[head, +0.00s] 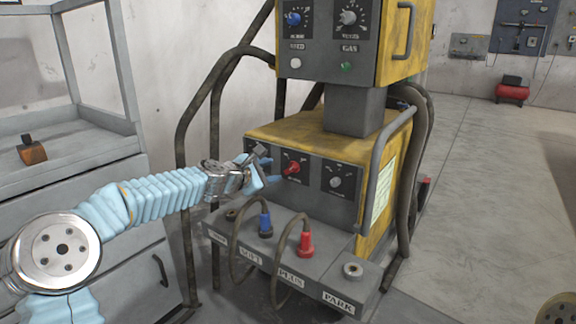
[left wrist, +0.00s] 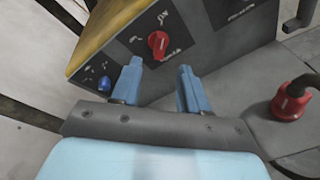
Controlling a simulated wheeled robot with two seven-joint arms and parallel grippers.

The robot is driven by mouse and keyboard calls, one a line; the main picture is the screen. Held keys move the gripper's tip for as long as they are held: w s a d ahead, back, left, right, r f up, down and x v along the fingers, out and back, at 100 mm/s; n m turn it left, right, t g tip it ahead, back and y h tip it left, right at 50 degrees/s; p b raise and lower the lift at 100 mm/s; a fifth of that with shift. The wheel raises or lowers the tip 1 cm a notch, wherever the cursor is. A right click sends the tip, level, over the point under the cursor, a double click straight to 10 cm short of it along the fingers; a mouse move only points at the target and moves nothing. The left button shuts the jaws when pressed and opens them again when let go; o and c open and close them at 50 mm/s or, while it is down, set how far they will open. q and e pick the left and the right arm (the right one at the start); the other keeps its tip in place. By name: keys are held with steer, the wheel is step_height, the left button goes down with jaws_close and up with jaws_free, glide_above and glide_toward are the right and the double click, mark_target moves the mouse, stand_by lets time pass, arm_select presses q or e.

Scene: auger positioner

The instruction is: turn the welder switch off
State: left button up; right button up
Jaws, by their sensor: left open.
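The yellow and grey welder (head: 270,131) stands in the middle of the head view. A red rotary switch (head: 291,169) sits on its lower front panel, beside a grey knob (head: 335,182). My left gripper (head: 266,171) is just left of the red switch, with its light-blue fingers apart and nothing between them. In the left wrist view the red switch (left wrist: 158,42) lies just beyond the open fingertips (left wrist: 160,68), roughly between them; I see no contact. A blue knob (left wrist: 104,83) is left of it there. My right gripper is out of view.
Below the panel, a ledge (head: 325,283) carries a blue plug (head: 265,225) and a red plug (head: 305,242) with looping cables. A grey cabinet (head: 85,210) stands at left.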

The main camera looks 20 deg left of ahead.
mark_target(291, 168)
arm_select(q)
steer(key=p+x, duration=0.2)
steer(key=x, duration=0.7)
steer(key=shift+w+d+f, duration=0.1)
steer(key=shift+w+f, duration=0.1)
jaws_close()
